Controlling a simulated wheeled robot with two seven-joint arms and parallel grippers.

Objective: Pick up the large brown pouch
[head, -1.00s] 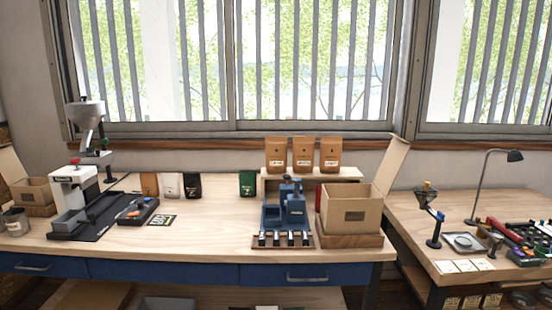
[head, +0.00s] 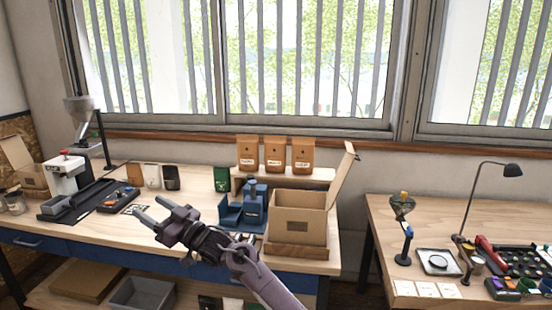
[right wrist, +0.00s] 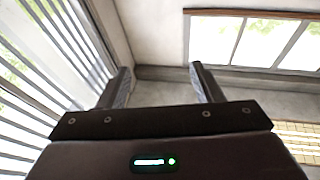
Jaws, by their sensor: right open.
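Three large brown pouches stand in a row on a small wooden shelf (head: 327,173) at the back of the bench: a left one (head: 248,153), a middle one (head: 275,153) and a right one (head: 302,154). A smaller brown pouch (head: 136,175) stands on the bench to the left, beside a white pouch (head: 153,176). I cannot tell from the pictures which pouch is meant. My right gripper (head: 148,206) is open and empty, over the bench's front part, in front and left of the shelf. The right wrist view shows its fingers (right wrist: 160,74) apart, with only wall and windows beyond. My left gripper is out of view.
A blue machine (head: 254,204) and an open cardboard box (head: 299,222) stand in front of the shelf. A green pouch (head: 221,179) and a black pouch (head: 171,178) stand left of it. A gap separates the bench from the right table (head: 395,225).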

